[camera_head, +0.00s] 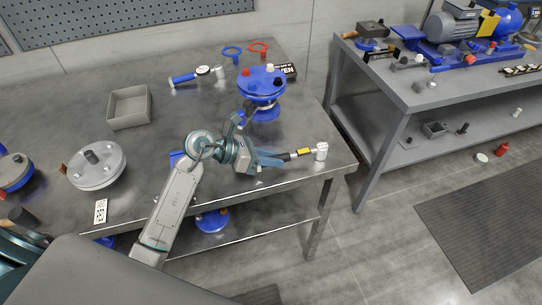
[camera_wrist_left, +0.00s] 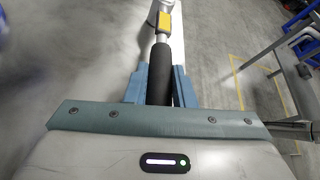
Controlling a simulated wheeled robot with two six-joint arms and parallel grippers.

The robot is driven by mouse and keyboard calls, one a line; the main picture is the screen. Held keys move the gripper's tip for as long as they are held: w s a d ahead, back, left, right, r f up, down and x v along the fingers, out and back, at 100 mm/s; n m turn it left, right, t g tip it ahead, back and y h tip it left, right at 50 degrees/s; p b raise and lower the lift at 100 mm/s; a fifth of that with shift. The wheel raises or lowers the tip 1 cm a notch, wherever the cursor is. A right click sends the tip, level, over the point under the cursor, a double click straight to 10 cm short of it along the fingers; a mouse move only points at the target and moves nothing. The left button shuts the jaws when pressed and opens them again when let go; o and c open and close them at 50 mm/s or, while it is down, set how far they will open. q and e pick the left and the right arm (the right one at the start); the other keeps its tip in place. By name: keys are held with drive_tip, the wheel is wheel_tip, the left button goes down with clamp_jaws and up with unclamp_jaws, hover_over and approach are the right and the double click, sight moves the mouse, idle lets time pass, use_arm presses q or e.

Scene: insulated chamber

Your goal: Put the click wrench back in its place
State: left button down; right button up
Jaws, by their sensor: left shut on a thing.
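My left gripper (camera_head: 284,159) is over the front right part of the near metal table. It is shut on the click wrench, which has a black handle, a yellow band (camera_head: 304,152) and a silver head (camera_head: 321,151). The wrench points right, its head near the table's right edge. In the left wrist view the black handle (camera_wrist_left: 160,75) lies between the blue fingers (camera_wrist_left: 157,90), with the yellow band (camera_wrist_left: 164,22) further out. I cannot tell whether the wrench touches the table. My right gripper is not seen.
The near table (camera_head: 60,125) holds a grey open tray (camera_head: 130,107), a blue-handled tool (camera_head: 184,79), a blue flanged part (camera_head: 262,84) and a grey round part (camera_head: 97,167). A second bench (camera_head: 437,92) stands right, across a gap.

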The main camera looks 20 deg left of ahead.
use_arm(q)
drive_tip(key=shift+f, duration=0.15)
drive_tip(key=c, duration=1.2)
unclamp_jaws()
drive_tip(key=shift+c, duration=0.2)
drive_tip(key=shift+r, duration=0.25)
drive_tip(key=shift+s+a, duration=0.1)
drive_tip(key=shift+a, duration=0.15)
drive_tip(key=b+v, duration=0.2)
drive_tip(key=v, duration=0.7)
drive_tip(key=shift+s+a+r, duration=0.1)
drive_tip(key=shift+s+a, duration=0.15)
drive_tip(key=shift+a, duration=0.05)
drive_tip(key=shift+b+v, duration=0.35)
drive_tip(key=shift+v, duration=0.5)
